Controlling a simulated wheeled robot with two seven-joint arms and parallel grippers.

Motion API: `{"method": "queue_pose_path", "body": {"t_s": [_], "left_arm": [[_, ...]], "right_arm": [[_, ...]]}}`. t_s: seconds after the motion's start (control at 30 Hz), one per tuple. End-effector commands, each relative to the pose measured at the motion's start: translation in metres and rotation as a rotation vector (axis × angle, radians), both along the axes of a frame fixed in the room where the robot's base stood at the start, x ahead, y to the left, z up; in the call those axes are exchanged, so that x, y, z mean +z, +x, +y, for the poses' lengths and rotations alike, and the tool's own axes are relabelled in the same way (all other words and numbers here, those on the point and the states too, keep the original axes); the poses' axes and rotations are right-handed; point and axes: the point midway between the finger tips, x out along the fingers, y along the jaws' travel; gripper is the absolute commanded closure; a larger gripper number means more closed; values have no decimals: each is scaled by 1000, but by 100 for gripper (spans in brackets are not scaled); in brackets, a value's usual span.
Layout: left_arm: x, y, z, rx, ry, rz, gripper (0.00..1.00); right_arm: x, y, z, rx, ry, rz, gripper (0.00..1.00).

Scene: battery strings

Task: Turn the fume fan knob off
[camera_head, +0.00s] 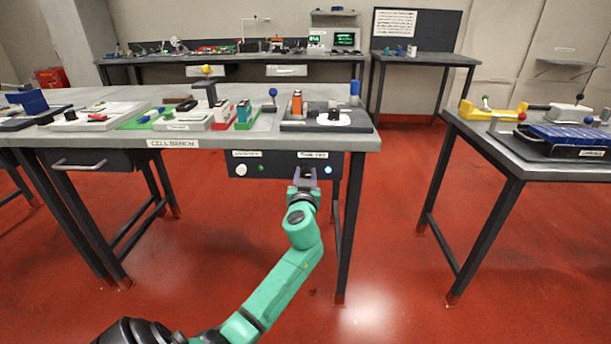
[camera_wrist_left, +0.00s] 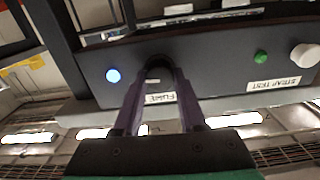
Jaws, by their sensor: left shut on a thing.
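The fume fan knob (camera_wrist_left: 159,64) is dark and sits on the dark control panel (camera_head: 282,162) under the front edge of the cell bench. My left gripper (camera_head: 305,175) reaches up to the right part of this panel. In the left wrist view its two fingers (camera_wrist_left: 158,75) stand on either side of the knob, and it is shut on it. The fingers hide much of the knob, so its turn angle cannot be read. The fume label (camera_wrist_left: 161,98) is partly covered. A blue-white lamp (camera_wrist_left: 113,75) glows beside the knob. My right gripper is not in view.
The same panel carries a white knob (camera_wrist_left: 305,56), a green lamp (camera_wrist_left: 261,57) and a strap test label (camera_wrist_left: 274,85). The cell bench top (camera_head: 235,140) holds several fixtures. Another table (camera_head: 500,160) stands at the right. Red floor (camera_head: 395,250) between them is clear.

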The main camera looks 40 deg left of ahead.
Motion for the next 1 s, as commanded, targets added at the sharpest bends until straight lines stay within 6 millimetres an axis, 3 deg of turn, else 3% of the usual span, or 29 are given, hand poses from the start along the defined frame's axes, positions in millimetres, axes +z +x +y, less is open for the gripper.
{"method": "queue_pose_path", "body": {"t_s": [0.57,1.0], "left_arm": [[-1,1,-1,-1,355,273,100],[-2,1,-2,-1,689,529,100]], "right_arm": [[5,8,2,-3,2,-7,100],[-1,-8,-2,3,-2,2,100]]}}
